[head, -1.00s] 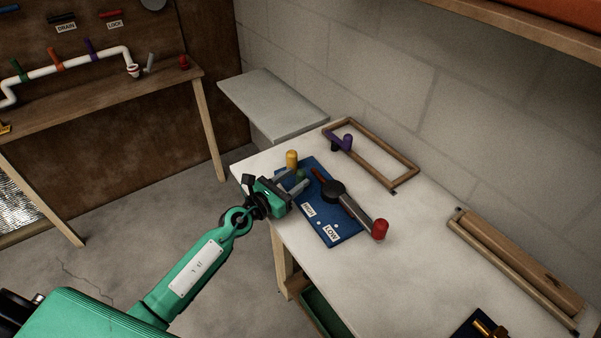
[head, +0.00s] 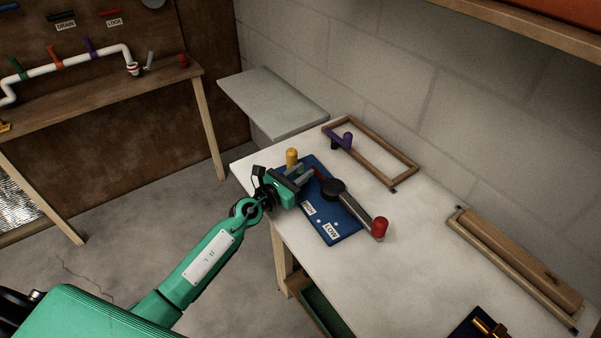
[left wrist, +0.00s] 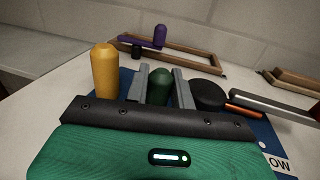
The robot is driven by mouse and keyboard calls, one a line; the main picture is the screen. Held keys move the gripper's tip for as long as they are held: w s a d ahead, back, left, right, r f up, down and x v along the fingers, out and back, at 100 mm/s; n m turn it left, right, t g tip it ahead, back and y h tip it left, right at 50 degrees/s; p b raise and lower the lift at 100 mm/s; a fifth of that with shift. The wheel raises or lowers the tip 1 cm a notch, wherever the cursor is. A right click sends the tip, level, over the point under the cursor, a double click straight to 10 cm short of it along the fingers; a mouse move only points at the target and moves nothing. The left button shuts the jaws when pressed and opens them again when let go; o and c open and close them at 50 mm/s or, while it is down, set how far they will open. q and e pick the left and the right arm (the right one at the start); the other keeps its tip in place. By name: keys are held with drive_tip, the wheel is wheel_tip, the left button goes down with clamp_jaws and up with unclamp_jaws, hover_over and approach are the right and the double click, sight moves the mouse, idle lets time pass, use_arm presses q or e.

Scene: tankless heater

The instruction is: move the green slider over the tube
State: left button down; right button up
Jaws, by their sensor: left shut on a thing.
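The green slider (left wrist: 158,88) is a dark green, round-topped peg at the blue board (head: 343,219). In the left wrist view it stands upright between the two grey fingers of my left gripper (left wrist: 161,84). My left gripper (head: 304,174) is shut on it over the board's far left part. In the head view the gripper hides the slider. A yellow peg (head: 292,158) stands close beside the gripper and also shows in the left wrist view (left wrist: 104,72). I cannot tell which part is the tube. My right gripper is not in view.
A lever with a black hub (head: 334,189) and red knob (head: 380,227) lies across the board, close right of my gripper. A wooden frame with a purple handle (head: 347,140) lies behind.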

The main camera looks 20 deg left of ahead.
sight(318, 179)
use_arm(q)
drive_tip(key=shift+w+d+r, duration=0.15)
drive_tip(key=shift+w+d, duration=0.15)
drive_tip(key=w+d, duration=0.1)
drive_tip(key=w, duration=0.1)
drive_tip(key=w+d+p, duration=0.1)
drive_tip(key=d, duration=0.1)
drive_tip(key=shift+w+d, duration=0.2)
drive_tip(key=shift+w, duration=0.15)
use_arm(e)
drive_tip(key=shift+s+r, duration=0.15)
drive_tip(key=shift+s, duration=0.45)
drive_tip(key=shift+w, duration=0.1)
use_arm(q)
drive_tip(key=c, duration=1.2)
unclamp_jaws()
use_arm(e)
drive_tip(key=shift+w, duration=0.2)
